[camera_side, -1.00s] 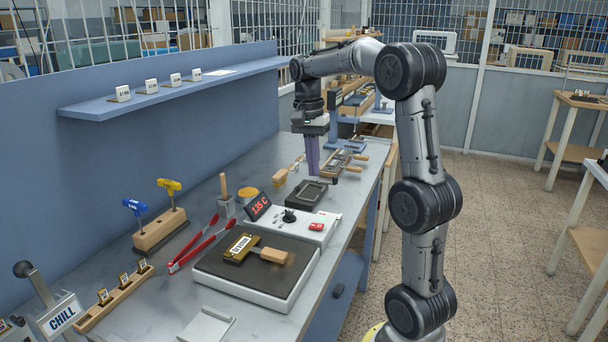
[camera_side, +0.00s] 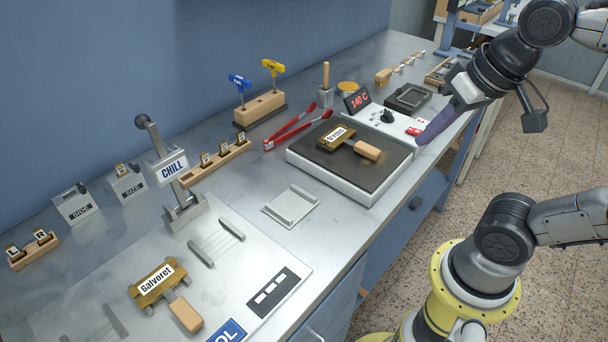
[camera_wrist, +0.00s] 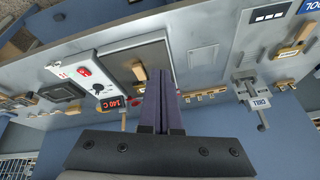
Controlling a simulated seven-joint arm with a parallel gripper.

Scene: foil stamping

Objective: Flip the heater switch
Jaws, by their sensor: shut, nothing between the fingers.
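The heater switch (camera_side: 413,131) is a small red switch on the right end of the white control panel of the hot plate (camera_side: 376,184). The switch also shows in the wrist view (camera_wrist: 84,71), left of the fingers. My gripper (camera_side: 421,141) is shut and empty, its dark purple fingers slanting down beside the switch at the panel's right edge. I cannot tell whether the fingertips touch it. The shut fingers also show in the wrist view (camera_wrist: 160,78). The red display (camera_side: 357,100) reads 140 C, next to a black knob (camera_side: 387,116).
A brass stamp (camera_side: 338,138) with a wooden handle lies on the hot plate. Red tongs (camera_side: 297,128) lie to its left. A dark tray (camera_side: 408,97) is behind the panel. A chill press (camera_side: 171,170) and a Galvoret stamp (camera_side: 153,284) stand front left.

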